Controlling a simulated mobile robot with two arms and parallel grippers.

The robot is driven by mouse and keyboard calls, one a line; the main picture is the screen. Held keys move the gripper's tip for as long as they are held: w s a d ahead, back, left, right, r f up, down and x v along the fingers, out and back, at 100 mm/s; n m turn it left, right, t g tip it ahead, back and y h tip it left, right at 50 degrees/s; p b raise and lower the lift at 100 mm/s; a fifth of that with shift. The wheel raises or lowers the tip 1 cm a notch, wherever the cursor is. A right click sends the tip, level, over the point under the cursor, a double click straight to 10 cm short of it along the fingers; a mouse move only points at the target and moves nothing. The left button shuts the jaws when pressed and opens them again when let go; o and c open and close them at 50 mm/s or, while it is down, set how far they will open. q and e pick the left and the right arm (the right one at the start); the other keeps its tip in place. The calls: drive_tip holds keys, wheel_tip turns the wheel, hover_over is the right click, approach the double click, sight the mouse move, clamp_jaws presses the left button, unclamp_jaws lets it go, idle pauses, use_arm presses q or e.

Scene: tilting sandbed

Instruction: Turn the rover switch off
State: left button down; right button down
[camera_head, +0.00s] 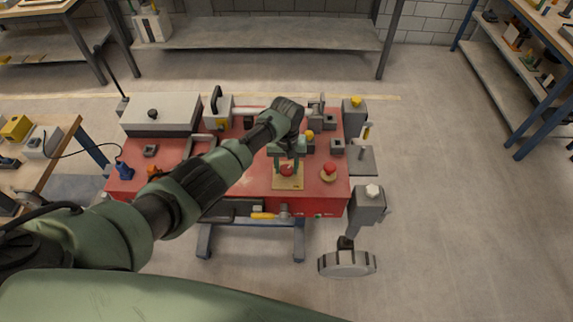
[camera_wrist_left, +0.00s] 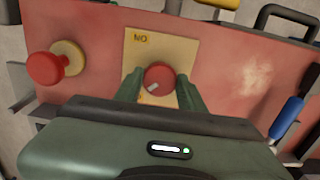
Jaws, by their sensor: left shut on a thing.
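The rover switch is a red round knob (camera_head: 286,169) on a tan square plate (camera_head: 288,184), on the red top of the rover body (camera_head: 230,180). In the left wrist view the knob (camera_wrist_left: 158,77) has a pale mark at its lower left edge. The plate (camera_wrist_left: 178,45) carries lettering at its upper left corner, seen upside down, that looks like ON. My left gripper (camera_head: 287,160) reaches down over the plate. In the left wrist view its green fingers (camera_wrist_left: 159,92) are on both sides of the knob, shut on it. My right gripper is in neither view.
A red mushroom button (camera_head: 329,169) on a yellow base stands right of the plate. Several grey blocks and a dark handle crowd the far part of the top. A wheel (camera_head: 347,263) sticks out at the front right. Shelves stand behind; the floor at right is clear.

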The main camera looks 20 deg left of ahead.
sight(287, 169)
use_arm(q)
drive_tip(key=shift+w+r, duration=0.1)
idle(0.3)
drive_tip(key=c, duration=0.9)
unclamp_jaws()
drive_tip(key=shift+o, duration=0.2)
drive_tip(key=shift+r+b, duration=0.5)
drive_tip(key=shift+r, duration=3.35)
